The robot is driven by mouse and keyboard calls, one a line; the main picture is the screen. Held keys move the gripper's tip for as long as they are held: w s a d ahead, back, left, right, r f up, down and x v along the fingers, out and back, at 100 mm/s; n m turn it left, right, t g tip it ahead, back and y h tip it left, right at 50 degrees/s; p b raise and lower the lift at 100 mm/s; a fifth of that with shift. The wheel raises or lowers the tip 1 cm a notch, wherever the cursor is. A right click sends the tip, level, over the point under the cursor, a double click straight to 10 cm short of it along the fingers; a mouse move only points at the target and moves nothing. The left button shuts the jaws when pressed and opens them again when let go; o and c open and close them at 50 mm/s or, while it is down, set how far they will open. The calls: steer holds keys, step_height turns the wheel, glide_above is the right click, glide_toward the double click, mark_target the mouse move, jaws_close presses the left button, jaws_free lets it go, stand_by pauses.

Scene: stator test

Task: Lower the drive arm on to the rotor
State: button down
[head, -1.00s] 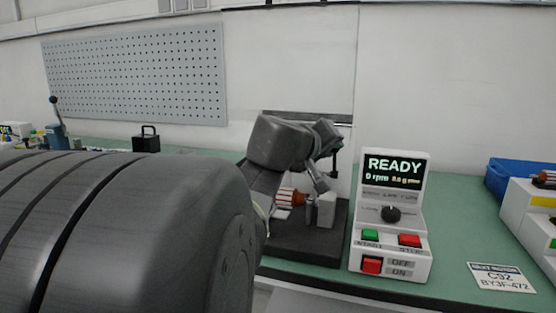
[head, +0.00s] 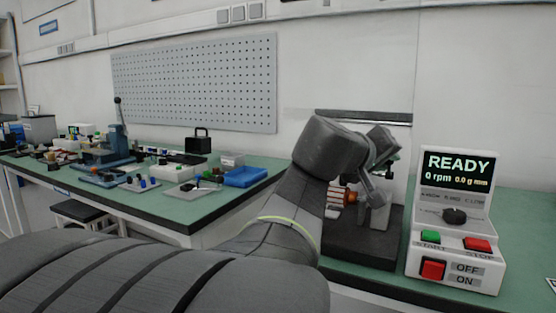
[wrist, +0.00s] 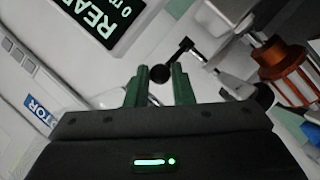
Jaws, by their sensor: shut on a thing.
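The rotor (wrist: 285,75), with orange-copper windings, is at the upper right of the wrist view. In the head view the rotor (head: 345,197) is partly hidden by my arm. My gripper (wrist: 159,80) has its green fingers closed around a black ball knob (wrist: 160,73), which appears to be the drive arm's handle. A thin dark rod runs from the knob up to a second dark round end (wrist: 185,45). In the head view my gripper (head: 376,196) is in front of the test stand and hides much of the drive arm. Contact between drive arm and rotor cannot be told.
The control box (head: 456,220) stands close right of the stand's dark base (head: 350,250); its screen reads READY, 0 rpm. A blue tray (head: 246,177) and a black weight-like block (head: 198,142) are on the left bench. A pegboard (head: 195,85) hangs behind.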

steer(key=shift+f, duration=0.9)
steer(key=c, duration=1.3)
jaws_free()
steer(key=shift+w+a, duration=0.1)
steer(key=shift+a, duration=0.05)
steer(key=shift+o, duration=0.2)
steer(key=shift+r, duration=0.15)
steer(key=shift+r, duration=0.25)
